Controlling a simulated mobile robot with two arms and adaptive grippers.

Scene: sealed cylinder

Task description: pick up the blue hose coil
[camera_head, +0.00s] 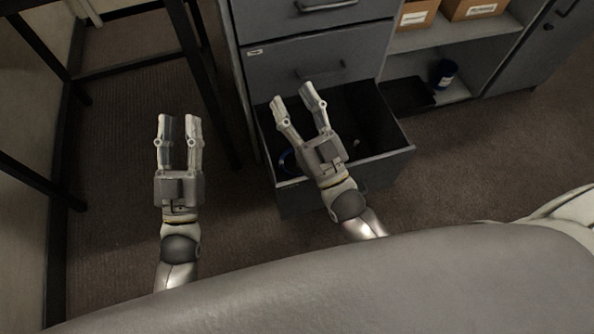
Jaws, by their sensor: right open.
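The blue hose coil seems to be the blue curved thing (288,161) at the left side of the open bottom drawer (393,150). Only a small part of it shows, and my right gripper hides some of the drawer beside it. My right gripper (293,94) is over the drawer, open and empty, with its fingers pointing toward the cabinet. Its height above the coil is hard to tell. My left gripper (179,117) is open and empty over the floor, left of the drawer.
The grey cabinet (318,45) has shut drawers above the open one. To its right, a shelf (405,39) holds cardboard boxes (417,14), and a dark blue container (443,74) stands lower down. A dark-legged frame (199,70) stands at left. Carpet is clear at right.

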